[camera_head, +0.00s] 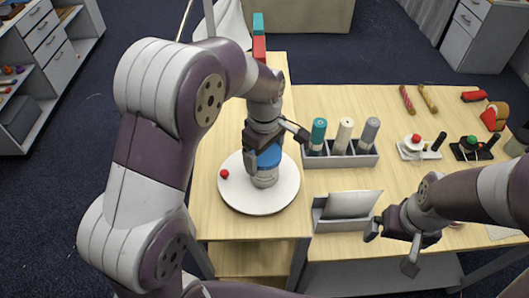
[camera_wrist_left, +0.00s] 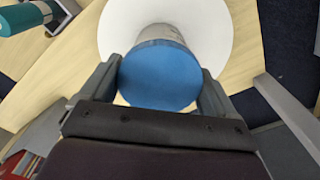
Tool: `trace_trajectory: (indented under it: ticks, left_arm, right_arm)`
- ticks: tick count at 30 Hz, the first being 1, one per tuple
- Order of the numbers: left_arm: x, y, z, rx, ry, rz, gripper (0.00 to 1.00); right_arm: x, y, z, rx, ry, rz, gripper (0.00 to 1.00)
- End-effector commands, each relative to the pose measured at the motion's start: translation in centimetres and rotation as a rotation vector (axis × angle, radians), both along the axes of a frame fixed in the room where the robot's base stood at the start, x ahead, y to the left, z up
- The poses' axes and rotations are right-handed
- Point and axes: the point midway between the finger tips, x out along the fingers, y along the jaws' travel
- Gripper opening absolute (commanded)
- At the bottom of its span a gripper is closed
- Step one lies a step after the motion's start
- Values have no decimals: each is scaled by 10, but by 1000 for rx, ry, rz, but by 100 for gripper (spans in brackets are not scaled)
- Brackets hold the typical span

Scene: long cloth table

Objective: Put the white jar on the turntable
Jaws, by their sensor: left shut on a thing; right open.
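The white jar (camera_head: 265,179) has a blue lid and stands upright at the middle of the round white turntable (camera_head: 235,200). I cannot tell whether its base touches the disc or is just above it. My left gripper (camera_head: 270,148) comes from above and is shut on the jar near its lid. In the left wrist view the blue lid of the jar (camera_wrist_left: 160,75) sits between the two fingers of the left gripper (camera_wrist_left: 160,92), with the turntable (camera_wrist_left: 230,30) behind. My right gripper (camera_head: 392,248) is open and empty over the table's front, at the right.
A red ball (camera_head: 224,173) is on the turntable's left side. A grey rack (camera_head: 340,160) with several bottles stands right of the turntable. A grey holder with a tilted panel (camera_head: 348,205) is in front of it. Small items lie further right.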

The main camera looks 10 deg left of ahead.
Motion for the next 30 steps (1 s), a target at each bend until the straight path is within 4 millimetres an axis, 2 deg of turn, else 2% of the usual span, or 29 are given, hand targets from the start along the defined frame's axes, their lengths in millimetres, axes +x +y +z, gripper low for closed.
trace_trajectory:
  ticks: [1,2,3,11,15,18,21,26,28,30]
  left_arm:
    - [0,0,-3,0,0,0,43]
    - [0,0,-2,0,0,0,96]
    - [0,0,-2,0,0,0,100]
    - [0,0,3,-1,-2,0,100]
    - [1,0,29,-1,-6,0,100]
    - [0,0,72,0,-1,0,100]
    - [0,0,99,0,0,0,100]
    - [0,0,120,0,0,0,100]
    - [-2,2,121,0,0,-18,100]
    - [-15,9,115,-1,-9,-124,100]
  right_arm:
    - [0,0,-2,0,0,0,100]
    - [0,0,-1,0,0,0,100]
    - [0,0,-1,0,0,0,100]
    - [0,0,0,0,0,0,100]
    - [0,0,-7,0,0,0,100]
    - [0,0,28,0,0,0,100]
    - [0,0,53,0,-1,0,100]
    - [0,0,72,0,0,0,100]
    - [0,0,75,0,0,0,100]
    - [0,0,74,0,0,0,100]
